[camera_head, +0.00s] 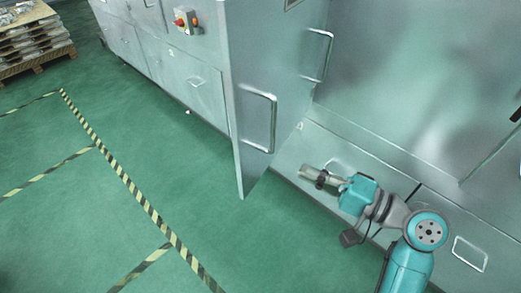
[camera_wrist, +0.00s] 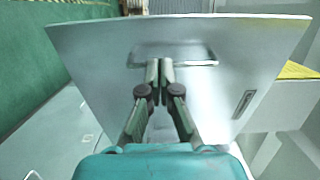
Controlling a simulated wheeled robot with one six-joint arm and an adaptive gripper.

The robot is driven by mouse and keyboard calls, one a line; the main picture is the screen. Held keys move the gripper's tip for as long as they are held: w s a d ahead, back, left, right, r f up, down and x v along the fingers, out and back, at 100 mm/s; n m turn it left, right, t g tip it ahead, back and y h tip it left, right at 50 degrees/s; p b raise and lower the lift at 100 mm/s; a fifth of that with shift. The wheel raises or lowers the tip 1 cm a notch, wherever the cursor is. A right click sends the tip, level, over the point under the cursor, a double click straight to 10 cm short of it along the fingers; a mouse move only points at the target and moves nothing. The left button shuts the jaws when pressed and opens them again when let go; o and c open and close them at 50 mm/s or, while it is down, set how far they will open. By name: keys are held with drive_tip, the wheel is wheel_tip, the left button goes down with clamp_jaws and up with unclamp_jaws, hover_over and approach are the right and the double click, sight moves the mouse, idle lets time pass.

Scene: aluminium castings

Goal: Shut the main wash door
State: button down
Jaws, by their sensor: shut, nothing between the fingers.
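The main wash door (camera_head: 268,60) stands open in the head view, jutting out from the machine front. Its upright bar handle (camera_head: 258,118) is near the outer edge. My gripper (camera_head: 305,170) is at the end of the low, outstretched arm, to the right of and below that handle in the picture. In the wrist view a pale metal panel, seemingly the door (camera_wrist: 95,60), fills the middle with a bar handle (camera_wrist: 200,63) on it. My gripper (camera_wrist: 159,68) is shut and empty, its fingertips overlapping the handle in the picture. I cannot tell whether they touch.
A second bar handle (camera_head: 327,55) shows further right. A low cabinet run with a red-knobbed switch box (camera_head: 187,22) extends to the left. A loaded pallet (camera_head: 35,50) stands at the far left. Green floor with striped tape (camera_head: 125,178) is clear left of the door.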

sight(242, 144)
drive_tip(key=x, duration=1.4)
drive_tip(key=shift+r, duration=0.1)
drive_tip(key=shift+a, duration=0.1)
